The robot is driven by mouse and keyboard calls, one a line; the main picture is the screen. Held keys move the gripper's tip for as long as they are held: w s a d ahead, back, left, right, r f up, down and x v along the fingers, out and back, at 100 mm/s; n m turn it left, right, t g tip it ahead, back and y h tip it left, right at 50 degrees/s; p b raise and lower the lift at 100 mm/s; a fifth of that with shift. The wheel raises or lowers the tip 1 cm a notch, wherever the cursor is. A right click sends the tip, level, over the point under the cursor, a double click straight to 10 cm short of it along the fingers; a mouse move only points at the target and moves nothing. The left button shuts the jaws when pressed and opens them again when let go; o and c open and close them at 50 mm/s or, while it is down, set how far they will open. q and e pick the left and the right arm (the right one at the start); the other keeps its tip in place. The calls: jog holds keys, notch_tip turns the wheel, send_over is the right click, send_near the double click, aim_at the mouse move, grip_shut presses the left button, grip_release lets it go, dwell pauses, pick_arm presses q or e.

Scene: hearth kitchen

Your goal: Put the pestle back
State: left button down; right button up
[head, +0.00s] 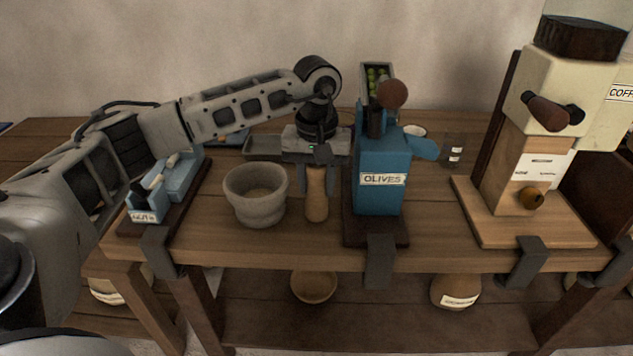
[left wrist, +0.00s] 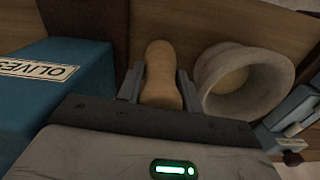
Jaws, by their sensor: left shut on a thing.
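The pestle (head: 316,194) is a tan wooden piece standing roughly upright between the mortar and the blue olives machine. My left gripper (head: 316,186) comes down from above and is shut on it. The left wrist view also shows the pestle (left wrist: 160,75) between the two fingers (left wrist: 158,88). The grey stone mortar (head: 256,208) stands just left of the pestle in the head view, and the pestle is outside it. It shows on the right in the left wrist view (left wrist: 225,88). I cannot tell whether the pestle's lower end touches the table. My right gripper is not in view.
The blue olives machine (head: 378,196) stands close to the right of the gripper. A blue clamped device (head: 176,181) is at the left, and a coffee grinder (head: 527,170) at the right. A grey tray (head: 263,146) lies behind the mortar. Bare table (head: 430,215) lies between olives machine and grinder.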

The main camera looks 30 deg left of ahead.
pick_arm(q)
jog(key=c, duration=0.9)
grip_release()
jog(key=shift+f, duration=0.1)
jog(key=shift+c, duration=0.2)
jog(key=shift+r+p, duration=0.3)
jog(key=shift+r, duration=0.35)
notch_tip(320, 180, up, 10)
jog(key=shift+f, duration=0.15)
jog(key=shift+r, duration=0.7)
